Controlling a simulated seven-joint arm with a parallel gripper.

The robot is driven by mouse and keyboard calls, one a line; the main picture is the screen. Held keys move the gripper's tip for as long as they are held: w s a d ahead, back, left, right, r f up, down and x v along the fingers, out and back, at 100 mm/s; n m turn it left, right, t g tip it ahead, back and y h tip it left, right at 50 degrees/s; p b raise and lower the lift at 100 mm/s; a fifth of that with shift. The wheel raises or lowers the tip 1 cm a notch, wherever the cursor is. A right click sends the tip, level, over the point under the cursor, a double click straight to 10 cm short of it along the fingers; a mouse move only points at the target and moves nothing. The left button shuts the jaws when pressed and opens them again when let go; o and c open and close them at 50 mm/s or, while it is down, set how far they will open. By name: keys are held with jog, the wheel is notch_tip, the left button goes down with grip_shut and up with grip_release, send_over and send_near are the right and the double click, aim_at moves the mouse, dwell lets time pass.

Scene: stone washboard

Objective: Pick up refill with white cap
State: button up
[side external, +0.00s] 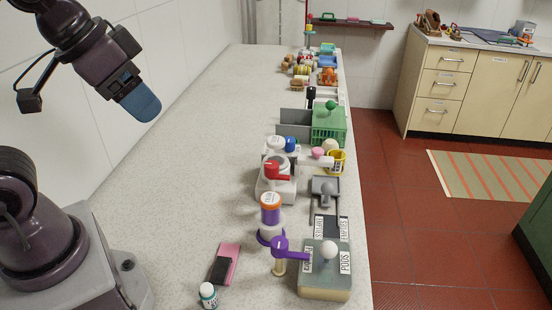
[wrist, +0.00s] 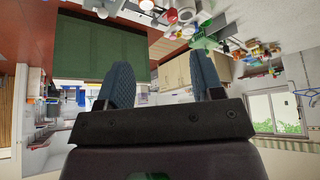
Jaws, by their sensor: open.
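A small bottle with a white cap (side external: 208,294) and a dark green, labelled body stands upright at the near edge of the counter in the side view. It looks like the refill, but its label is too small to read. My gripper (side external: 147,110) is high above the counter at the upper left, well apart from the bottle. In the wrist view my gripper (wrist: 161,62) shows two blue fingers spread apart with nothing between them. I cannot make out the bottle in the wrist view.
A pink and black pad (side external: 231,256) lies beside the bottle. An orange and purple container (side external: 270,212), a purple-handled tool (side external: 281,246) and a grey-green box (side external: 325,280) stand to its right. Several items line the counter's right edge. The counter's left middle (side external: 200,150) is clear.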

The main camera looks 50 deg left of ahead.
jog(key=shift+c, duration=0.2)
jog(key=w+a+f+m+t+y, duration=0.1)
jog(key=w+a+f+m+t, duration=0.15)
jog(key=w+a, duration=0.55)
jog(key=w+a+f+m+t+y, duration=0.1)
jog(key=w+a+f+t, duration=0.3)
jog(key=w, duration=0.8)
jog(key=m+t+h, duration=0.3)
jog(key=h, duration=0.9)
send_near(277, 149)
jog(key=shift+w+d+f, duration=0.25)
jog(key=shift+w+d, duration=0.4)
jog(key=shift+w, duration=0.95)
jog(key=shift+w+d+f, duration=0.2)
jog(key=shift+w+d, duration=0.4)
jog(key=shift+w, duration=1)
jog(key=shift+w+d+f, duration=0.25)
jog(key=shift+w+d, duration=0.4)
jog(key=shift+w, duration=0.95)
